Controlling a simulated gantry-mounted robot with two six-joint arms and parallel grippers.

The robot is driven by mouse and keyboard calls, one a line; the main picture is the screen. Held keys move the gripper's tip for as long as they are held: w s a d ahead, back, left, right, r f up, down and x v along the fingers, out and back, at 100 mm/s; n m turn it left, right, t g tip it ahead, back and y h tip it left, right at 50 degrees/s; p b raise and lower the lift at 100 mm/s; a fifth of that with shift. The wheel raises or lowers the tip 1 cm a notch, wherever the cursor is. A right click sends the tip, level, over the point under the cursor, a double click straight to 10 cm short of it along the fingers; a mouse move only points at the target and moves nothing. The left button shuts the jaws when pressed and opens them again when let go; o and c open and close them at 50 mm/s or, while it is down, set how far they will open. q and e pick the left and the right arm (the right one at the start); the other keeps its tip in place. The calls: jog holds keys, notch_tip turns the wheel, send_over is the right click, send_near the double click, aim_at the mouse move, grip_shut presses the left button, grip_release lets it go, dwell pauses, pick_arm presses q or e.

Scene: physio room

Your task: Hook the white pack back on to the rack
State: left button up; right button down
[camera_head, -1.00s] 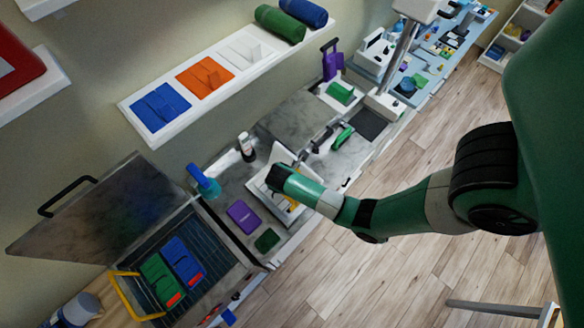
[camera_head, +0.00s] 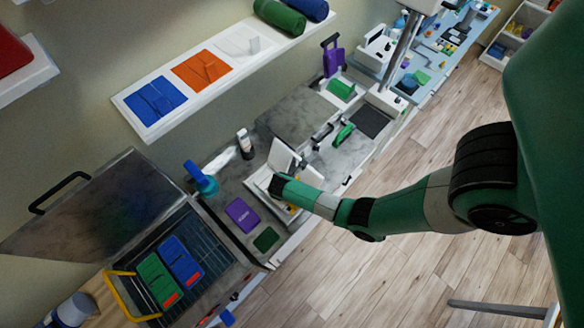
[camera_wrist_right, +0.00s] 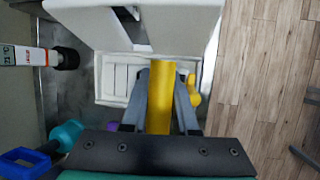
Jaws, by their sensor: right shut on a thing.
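My right gripper (camera_head: 276,184) reaches into a small white box (camera_head: 255,177) on the counter. In the right wrist view its fingers (camera_wrist_right: 160,95) are shut on a yellow bar (camera_wrist_right: 160,100) that runs between them. Beyond them lies a white, ribbed panel (camera_wrist_right: 121,80) inside a white rim; I cannot tell whether this is the white pack. A large white lid-like piece (camera_wrist_right: 140,22) stands behind it. At left, a dark open tank (camera_head: 213,268) holds a slatted rack with a green pack (camera_head: 158,279) and a blue pack (camera_head: 181,260). My left gripper is not in view.
The tank's raised lid (camera_head: 100,207) stands against the wall, and a yellow handle (camera_head: 121,298) is at its left end. A wall shelf (camera_head: 140,125) overhangs the counter.

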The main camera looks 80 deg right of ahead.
jog(key=w+d+b, duration=0.4)
jog(key=w, duration=0.2)
dwell(0.5)
jog(key=shift+w+r, duration=0.1)
jog(key=shift+r, duration=0.05)
jog(key=shift+r+p, duration=1.75)
jog(key=shift+p, duration=0.25)
